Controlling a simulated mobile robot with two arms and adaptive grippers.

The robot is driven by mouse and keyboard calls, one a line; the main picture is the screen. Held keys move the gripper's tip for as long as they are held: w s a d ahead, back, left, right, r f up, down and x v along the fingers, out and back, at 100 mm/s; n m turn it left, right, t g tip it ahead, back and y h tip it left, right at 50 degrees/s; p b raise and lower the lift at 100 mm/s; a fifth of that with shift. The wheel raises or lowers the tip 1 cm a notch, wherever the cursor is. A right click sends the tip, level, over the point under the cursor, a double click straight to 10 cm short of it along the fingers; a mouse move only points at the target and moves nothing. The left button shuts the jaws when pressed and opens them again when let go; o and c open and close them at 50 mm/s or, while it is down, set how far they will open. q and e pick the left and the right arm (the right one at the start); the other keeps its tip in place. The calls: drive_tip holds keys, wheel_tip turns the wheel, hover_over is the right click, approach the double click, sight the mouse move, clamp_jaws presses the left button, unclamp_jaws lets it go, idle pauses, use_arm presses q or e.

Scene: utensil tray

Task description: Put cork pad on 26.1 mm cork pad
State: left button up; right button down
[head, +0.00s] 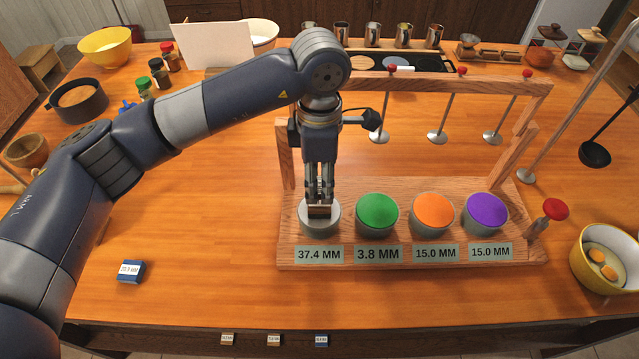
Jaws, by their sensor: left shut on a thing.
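My left gripper (319,200) points straight down at the leftmost grey cup (332,224) of the wooden rack, behind the 37.4 MM label. It is shut on a small brown block with a pale edge (319,211), which appears to be a cork pad. The block is at the cup's top; I cannot tell if it touches the cup. A blue-sided block (131,271) with a white label lies on the table at the left; its label is too small to read surely. I cannot identify a 26.1 mm pad. My right gripper is not in view.
Green (377,214), orange (433,214) and purple (486,213) discs top the other cups. The rack's wooden frame (450,84) carries hanging plungers. Small labelled blocks (274,340) lie at the front edge. A yellow bowl (603,280) stands right. The table's left front is mostly clear.

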sight(319, 186)
use_arm(q)
wheel_tip(319, 186, down, 3)
drive_tip(key=shift+p, duration=0.9)
drive_tip(key=shift+f, duration=0.15)
drive_tip(key=shift+f, duration=0.15)
drive_tip(key=shift+f+b, duration=0.1)
drive_tip(key=shift+b, duration=0.25)
drive_tip(key=o, duration=0.8)
drive_tip(key=shift+c, duration=0.2)
drive_tip(key=shift+r, duration=0.2)
